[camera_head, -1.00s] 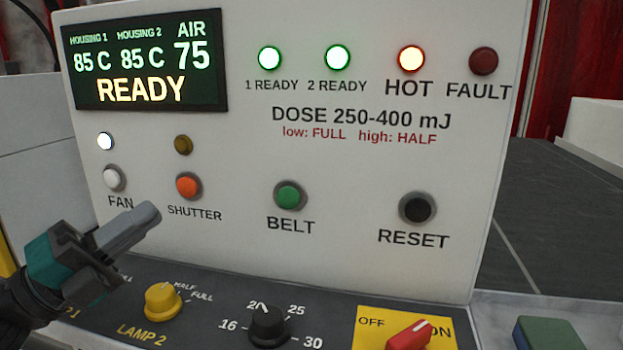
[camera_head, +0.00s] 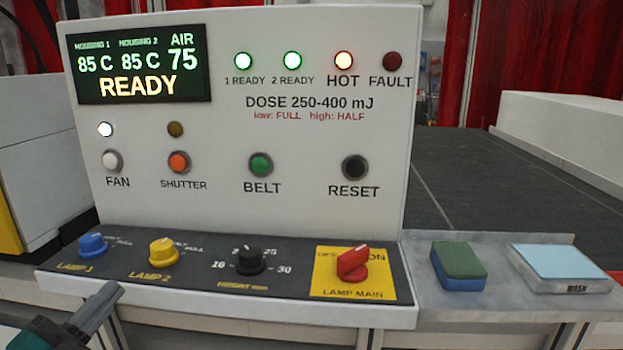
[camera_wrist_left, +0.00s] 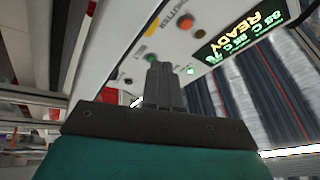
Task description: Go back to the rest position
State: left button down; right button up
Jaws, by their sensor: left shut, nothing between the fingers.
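My left gripper (camera_head: 100,306) is at the lower left of the head view, in front of the control panel's lower edge and apart from it. Its fingers are together with nothing between them. In the left wrist view the shut fingers (camera_wrist_left: 160,82) point toward the panel, which shows tilted there. The white control panel (camera_head: 225,215) stands upright with a lit display (camera_head: 138,68) reading READY, 85 C, 85 C and 75. The fan light (camera_head: 105,129) is lit white. The 1 READY and 2 READY lamps glow green, and HOT glows orange-red. My right gripper is in neither view.
The sloped knob strip carries a blue knob (camera_head: 93,245), a yellow knob (camera_head: 163,252), a black knob (camera_head: 250,261) and a red switch (camera_head: 352,263). A green-and-blue block (camera_head: 459,267) and a light-blue pad (camera_head: 560,268) lie on the right ledge. A dark belt surface (camera_head: 450,170) lies behind.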

pick_arm(q)
jog(key=s+d+f+n+g+y, duration=0.25)
jog(key=f+n, duration=0.25)
jog(key=f, duration=0.4)
jog(key=s+d+f+n+g+y, duration=0.1)
jog(key=f+n+g+y, duration=0.3)
jog(key=f, duration=0.6)
jog(key=s+d+f+n+g+h, duration=0.1)
jog(key=s+d+f+n+g, duration=0.2)
jog(key=s+d+f+n, duration=0.2)
jog(key=s+d+f, duration=0.3)
jog(key=f, duration=0.4)
jog(key=shift+s+d+n, duration=0.2)
jog(key=shift+s+n, duration=0.1)
jog(key=shift+s, duration=0.1)
